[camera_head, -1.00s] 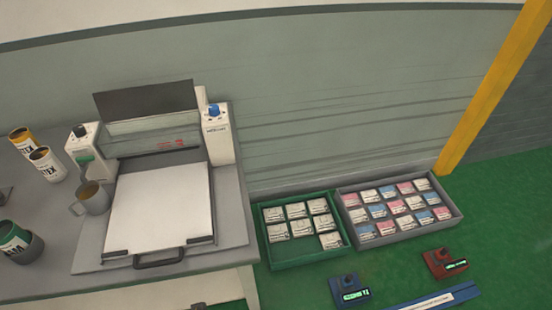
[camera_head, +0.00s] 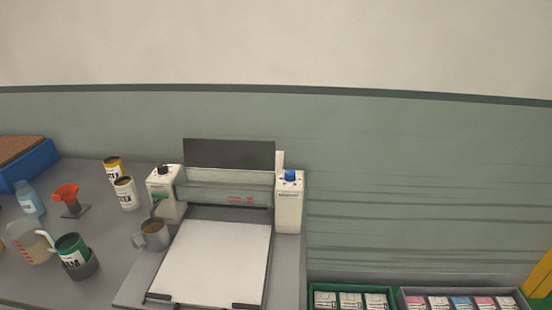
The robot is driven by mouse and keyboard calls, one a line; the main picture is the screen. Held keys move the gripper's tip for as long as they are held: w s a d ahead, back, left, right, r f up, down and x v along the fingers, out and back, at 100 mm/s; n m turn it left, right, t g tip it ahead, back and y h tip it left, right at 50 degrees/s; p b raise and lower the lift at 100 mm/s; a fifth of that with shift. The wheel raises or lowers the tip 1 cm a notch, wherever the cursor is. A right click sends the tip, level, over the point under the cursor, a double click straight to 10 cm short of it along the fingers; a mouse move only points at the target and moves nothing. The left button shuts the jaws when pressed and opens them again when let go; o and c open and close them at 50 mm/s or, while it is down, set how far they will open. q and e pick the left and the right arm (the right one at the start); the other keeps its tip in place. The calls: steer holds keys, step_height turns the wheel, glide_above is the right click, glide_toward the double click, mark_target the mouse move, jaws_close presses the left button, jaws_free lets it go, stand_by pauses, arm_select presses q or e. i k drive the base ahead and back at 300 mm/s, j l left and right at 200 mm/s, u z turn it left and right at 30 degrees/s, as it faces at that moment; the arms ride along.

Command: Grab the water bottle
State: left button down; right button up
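A light blue bottle (camera_head: 29,199) with a white label stands upright on the grey table (camera_head: 112,222) at the left of the head view. It looks like the water bottle. It stands in front of a blue tray and behind a clear measuring jug. No gripper shows near it; neither of my grippers is in the head view.
A measuring jug (camera_head: 29,243), an orange funnel (camera_head: 67,197) on a stand, a green can (camera_head: 73,249), a mug (camera_head: 153,235) and two more cans (camera_head: 125,194) crowd the table. A blue tray (camera_head: 40,160) stands at the far left. A white press machine (camera_head: 289,207) stands right of them.

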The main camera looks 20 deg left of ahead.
mark_target(26, 196)
steer(key=u, duration=2.3)
steer(key=i+j+z, duration=0.1)
steer(key=z, duration=0.3)
steer(key=j+z, duration=0.1)
steer(key=z, duration=0.3)
steer(key=i+j+z, duration=0.1)
steer(key=z, duration=0.35)
steer(key=i+j+z, duration=0.1)
steer(key=j+z, duration=0.2)
steer(key=j, duration=0.55)
steer(key=j+z, duration=0.3)
steer(key=j, duration=0.5)
steer(key=k+j+z, duration=0.15)
steer(key=j+z, duration=0.2)
steer(key=j, duration=0.5)
